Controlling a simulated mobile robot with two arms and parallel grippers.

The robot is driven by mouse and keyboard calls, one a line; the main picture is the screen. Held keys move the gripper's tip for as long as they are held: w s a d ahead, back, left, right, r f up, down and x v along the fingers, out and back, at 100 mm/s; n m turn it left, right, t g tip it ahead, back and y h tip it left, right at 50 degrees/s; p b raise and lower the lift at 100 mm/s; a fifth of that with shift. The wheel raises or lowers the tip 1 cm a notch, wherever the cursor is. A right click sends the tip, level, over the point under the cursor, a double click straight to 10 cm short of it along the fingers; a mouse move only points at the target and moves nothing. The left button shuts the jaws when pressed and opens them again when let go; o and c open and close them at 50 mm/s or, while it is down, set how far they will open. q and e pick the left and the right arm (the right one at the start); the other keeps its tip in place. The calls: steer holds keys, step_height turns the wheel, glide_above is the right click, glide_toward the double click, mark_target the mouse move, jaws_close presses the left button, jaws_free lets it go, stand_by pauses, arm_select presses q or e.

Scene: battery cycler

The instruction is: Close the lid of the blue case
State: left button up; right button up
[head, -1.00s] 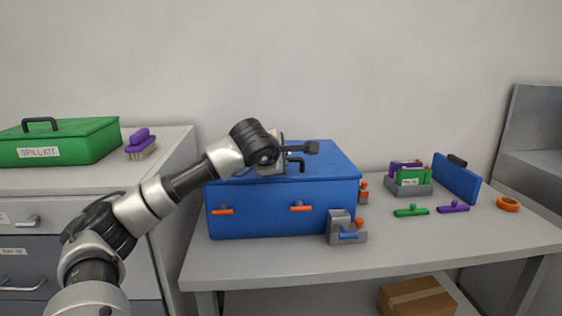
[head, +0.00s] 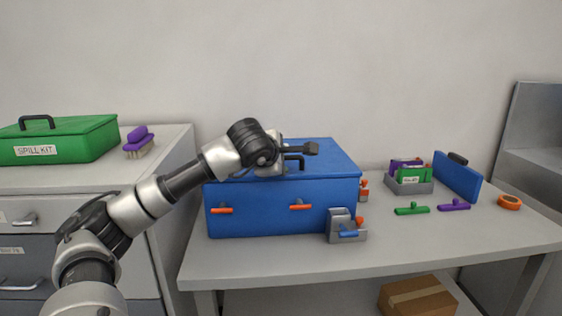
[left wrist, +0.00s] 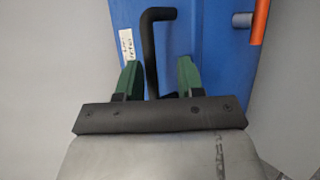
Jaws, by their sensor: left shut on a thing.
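The blue case (head: 283,215) stands on the left part of the grey bench. Its blue lid (head: 335,160) lies flat across the top, with no clear gap visible at the front. Two orange latches (head: 222,211) (head: 301,207) are on the front face. My left gripper (head: 292,160) is over the lid, shut on the black lid handle (head: 301,163). In the left wrist view, the green fingers (left wrist: 158,75) are on either side of the black handle (left wrist: 150,45), and an orange latch (left wrist: 259,20) shows at upper right. My right gripper is not in view.
A grey bin (head: 409,188), green and purple pieces (head: 412,209) (head: 454,205) and an orange ring (head: 509,202) are on the right. The green spill kit (head: 70,143) is on the left cabinet.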

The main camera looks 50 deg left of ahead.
arm_select(q)
steer(key=v, duration=1)
steer(key=shift+s+d, duration=0.15)
steer(key=shift+s, duration=0.05)
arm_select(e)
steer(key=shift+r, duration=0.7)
arm_select(q)
steer(key=shift+r, duration=0.15)
